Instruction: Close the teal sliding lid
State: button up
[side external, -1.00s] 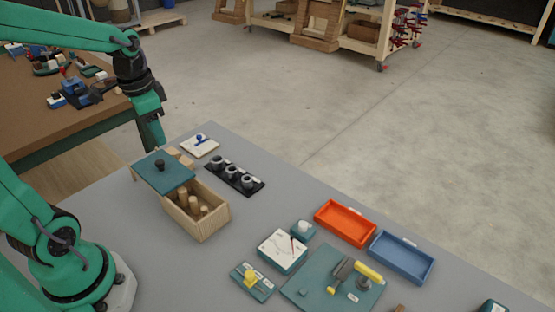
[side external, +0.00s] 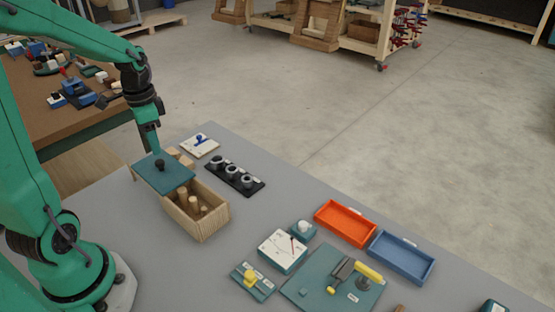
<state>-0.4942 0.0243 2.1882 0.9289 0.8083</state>
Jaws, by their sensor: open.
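The teal sliding lid (side external: 168,179) with a dark round knob (side external: 159,163) sits slid toward the back left of a wooden box (side external: 207,221). The front part of the box is uncovered, and several wooden pegs (side external: 195,205) show inside. My gripper (side external: 154,151) points down right above the knob, at the lid's far edge. It is open; whether its fingers touch or straddle the knob cannot be made out.
A black strip with several round pieces (side external: 235,177) and a white plate with a blue handle (side external: 199,146) lie right of the box. Orange (side external: 345,222) and blue (side external: 401,257) trays, a white-topped block (side external: 282,251) and a teal board (side external: 323,290) lie further right and nearer.

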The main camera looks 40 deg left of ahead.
aim_at(159, 161)
jog(key=shift+f, duration=2.7)
grip_shut()
